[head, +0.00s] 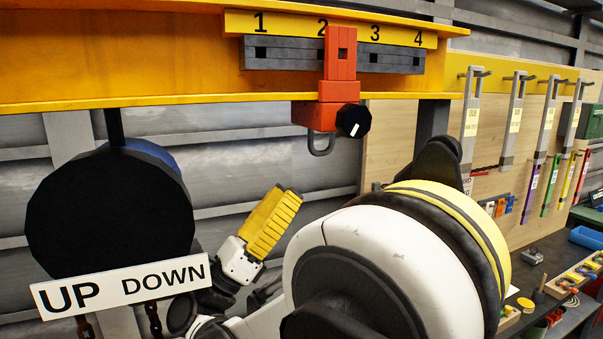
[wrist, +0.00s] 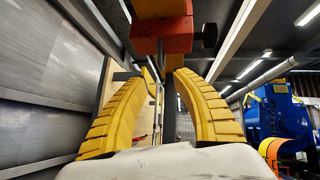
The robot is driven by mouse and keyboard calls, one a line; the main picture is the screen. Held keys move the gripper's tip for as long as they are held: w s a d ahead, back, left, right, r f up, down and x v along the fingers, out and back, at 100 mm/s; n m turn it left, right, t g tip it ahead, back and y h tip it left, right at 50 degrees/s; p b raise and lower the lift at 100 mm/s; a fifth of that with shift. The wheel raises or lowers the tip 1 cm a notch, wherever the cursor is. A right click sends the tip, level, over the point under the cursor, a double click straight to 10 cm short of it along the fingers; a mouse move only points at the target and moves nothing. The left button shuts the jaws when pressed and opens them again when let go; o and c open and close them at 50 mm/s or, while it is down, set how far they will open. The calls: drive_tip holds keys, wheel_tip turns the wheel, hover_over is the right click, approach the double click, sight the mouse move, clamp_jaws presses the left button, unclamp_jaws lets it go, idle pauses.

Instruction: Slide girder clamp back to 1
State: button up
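The girder clamp (head: 338,98) is orange-red and hangs on the yellow girder (head: 170,55), with its upright pointer between marks 2 and 3, close to 2. A black knob (head: 353,120) with a white mark sits on its right side, and a grey loop (head: 321,146) hangs below. My gripper (head: 287,193) is below and left of the clamp, its yellow fingers pointing up and apart from it. In the wrist view my gripper (wrist: 160,75) is open and empty, with the clamp (wrist: 165,38) above and beyond the fingertips.
A grey notched scale strip (head: 285,54) numbered 1 to 4 runs along the girder. A dark round hoist drum (head: 108,205) and an UP/DOWN sign (head: 120,285) stand at left. A wooden tool board (head: 400,130) is behind at right. Space directly below the clamp looks clear.

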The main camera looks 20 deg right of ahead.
drive_tip(key=shift+v, duration=0.9)
drive_tip(key=shift+d, duration=0.1)
